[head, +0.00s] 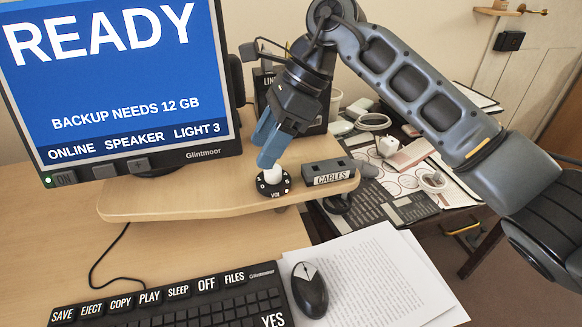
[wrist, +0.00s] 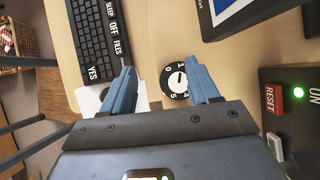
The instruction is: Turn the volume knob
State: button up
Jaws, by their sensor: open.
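The volume knob (head: 273,173) is a white cap on a round black dial marked VOL, on the front part of the wooden riser shelf. In the wrist view the knob (wrist: 176,80) shows a dark pointer line and numbers around its dial. My gripper (head: 267,158) has blue fingers pointing down at the knob, with the tips close above or beside its top. In the wrist view my gripper (wrist: 160,66) is open and empty, with the knob between the fingers, nearer the right one. Whether a finger touches the cap cannot be told.
A CABLES box (head: 328,173) stands just right of the knob. The monitor (head: 120,80) reading READY is to the left. A keyboard (head: 180,300), mouse (head: 309,288) and papers (head: 370,275) lie below. A box with a red RESET button (wrist: 272,99) shows in the wrist view.

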aim_at(274, 168)
jog(key=w+d+h, duration=0.2)
jog(key=w+d, duration=0.1)
jog(key=d, duration=0.1)
jog(key=shift+t, duration=0.4)
jog(key=shift+x, duration=3.5)
jog(key=shift+s+a, duration=0.15)
jog(key=c, duration=1)
